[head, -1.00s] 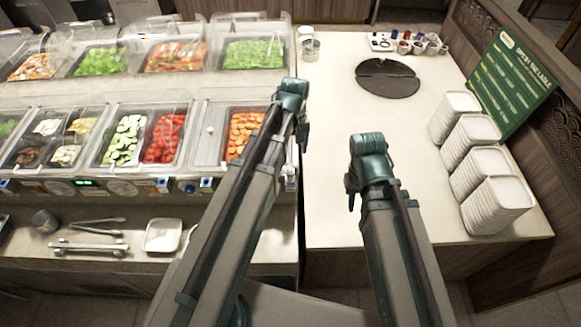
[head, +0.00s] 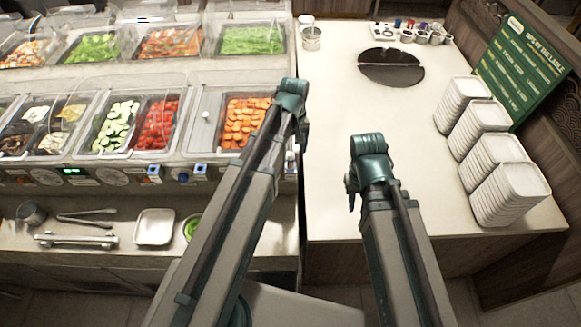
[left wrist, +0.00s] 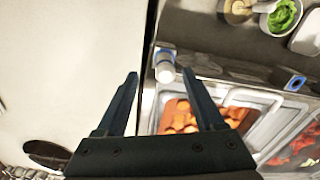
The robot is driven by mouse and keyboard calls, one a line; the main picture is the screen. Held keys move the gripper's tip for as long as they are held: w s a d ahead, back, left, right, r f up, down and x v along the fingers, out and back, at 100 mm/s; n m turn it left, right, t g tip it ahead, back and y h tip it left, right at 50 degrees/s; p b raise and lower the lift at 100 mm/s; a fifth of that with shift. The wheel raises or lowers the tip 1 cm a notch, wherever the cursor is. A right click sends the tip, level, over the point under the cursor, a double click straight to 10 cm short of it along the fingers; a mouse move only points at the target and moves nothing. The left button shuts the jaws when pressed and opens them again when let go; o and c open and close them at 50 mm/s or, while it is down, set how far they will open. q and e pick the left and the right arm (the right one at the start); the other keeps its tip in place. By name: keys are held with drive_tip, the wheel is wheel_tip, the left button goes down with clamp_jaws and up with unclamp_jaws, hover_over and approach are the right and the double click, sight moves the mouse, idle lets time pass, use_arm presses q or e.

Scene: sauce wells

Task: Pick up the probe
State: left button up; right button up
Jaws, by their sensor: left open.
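A small white cylinder with a grey end, which looks like the probe (left wrist: 165,70), is at the edge of the salad bar by the narrow gap to the white counter. In the head view it is a small pale shape (head: 291,166) beside my left arm. My left gripper (left wrist: 160,74) is open and empty, pointing at the cylinder, which shows between its fingertips, nearer the right one. I cannot tell the distance left between them. In the head view my left arm's links hide most of that gripper. My right arm's end (head: 351,198) is over the white counter, its jaws not discernible.
The salad bar (head: 205,115) with several food pans is on the left. A white plate (head: 155,227), tongs (head: 75,241) and a bowl of greens (head: 191,229) are on its front shelf. Several plate stacks (head: 510,192) stand on the right counter (head: 330,200), whose middle is clear.

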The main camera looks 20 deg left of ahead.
sight(290, 153)
use_arm(q)
drive_tip(key=shift+w+a+f+b, duration=0.1)
drive_tip(key=shift+a+f+b, duration=0.15)
drive_tip(key=shift+f+b, duration=1.1)
drive_tip(key=shift+a+f+b, duration=0.2)
drive_tip(key=shift+f+b, duration=1)
drive_tip(key=shift+f, duration=0.2)
drive_tip(key=shift+r, duration=0.1)
clamp_jaws()
